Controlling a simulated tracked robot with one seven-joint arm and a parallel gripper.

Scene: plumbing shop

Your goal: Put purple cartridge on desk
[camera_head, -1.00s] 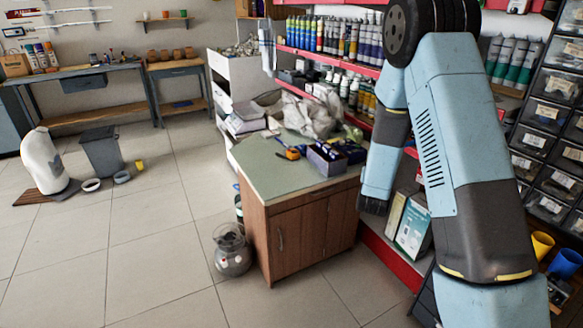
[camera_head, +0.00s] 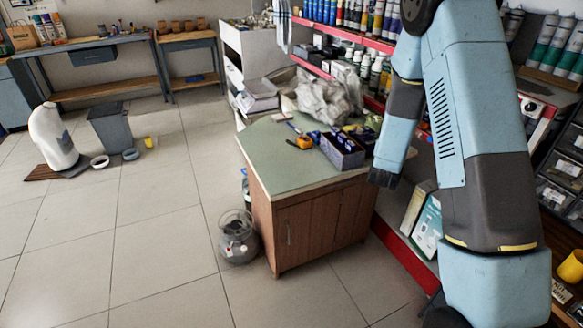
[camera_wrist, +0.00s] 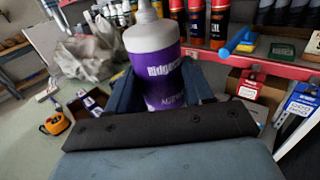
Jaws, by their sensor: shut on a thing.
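The purple cartridge (camera_wrist: 155,62) has a white nozzle top and a purple label. It stands upright between the fingers of my gripper (camera_wrist: 165,92) in the wrist view, and the gripper is shut on it. The cartridge and the fingers are hidden behind my arm in the head view. The desk (camera_head: 268,152) has a green top and brown wooden doors, and stands left of my arm in the head view. Its front left top is bare.
On the desk are an orange tape measure (camera_head: 304,142), a dark box of small items (camera_head: 342,151) and a crumpled plastic bag (camera_head: 325,97). Red shelves with bottles (camera_head: 376,72) stand behind.

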